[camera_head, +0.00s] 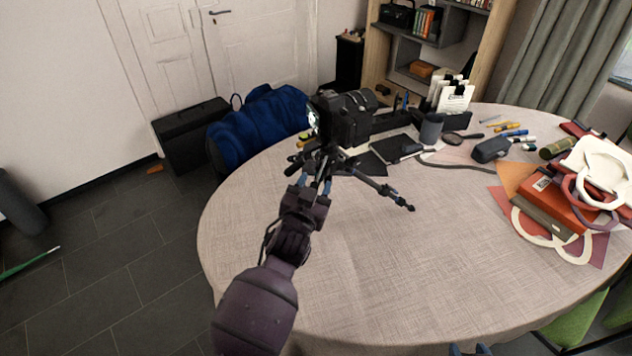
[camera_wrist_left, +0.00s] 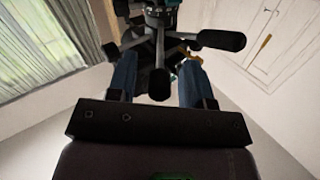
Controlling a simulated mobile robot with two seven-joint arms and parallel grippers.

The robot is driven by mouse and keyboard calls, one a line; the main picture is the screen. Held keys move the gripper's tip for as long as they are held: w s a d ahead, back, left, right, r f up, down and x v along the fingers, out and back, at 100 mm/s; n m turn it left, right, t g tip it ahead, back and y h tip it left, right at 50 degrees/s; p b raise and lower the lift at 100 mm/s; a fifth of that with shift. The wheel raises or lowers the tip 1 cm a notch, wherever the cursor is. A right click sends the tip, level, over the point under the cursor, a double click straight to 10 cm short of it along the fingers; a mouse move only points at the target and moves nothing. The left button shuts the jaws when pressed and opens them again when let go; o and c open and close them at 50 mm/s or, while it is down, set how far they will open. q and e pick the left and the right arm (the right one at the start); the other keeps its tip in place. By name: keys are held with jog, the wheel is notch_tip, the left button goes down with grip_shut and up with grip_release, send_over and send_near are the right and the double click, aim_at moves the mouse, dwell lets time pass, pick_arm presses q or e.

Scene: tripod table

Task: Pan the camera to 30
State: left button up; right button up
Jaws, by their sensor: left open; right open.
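A small dark camera (camera_head: 316,117) sits on top of a black tripod (camera_head: 385,190) on the round table. The tripod's legs spread low over the cloth. My left gripper (camera_head: 318,184) is open at the tripod head, just below the camera. In the left wrist view, the blue fingers of my left gripper (camera_wrist_left: 158,68) stand on either side of a black pan handle (camera_wrist_left: 159,83); I cannot tell whether they touch it. Another black handle (camera_wrist_left: 222,40) points right there. The camera's angle mark cannot be read. My right gripper (camera_head: 469,350) shows only its open fingertips at the bottom edge.
The round table (camera_head: 380,270) has bare cloth at its front and middle. Red boxes (camera_head: 555,203) and a white bag (camera_head: 600,165) lie at right.

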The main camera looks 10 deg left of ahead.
pick_arm(q)
jog(key=s+a, duration=0.1)
jog(key=s, duration=0.8)
jog(key=shift+s+a, duration=0.2)
jog(key=shift+a, duration=0.2)
pick_arm(e)
jog(key=shift+s+f, duration=0.15)
jog(key=shift+s, duration=0.25)
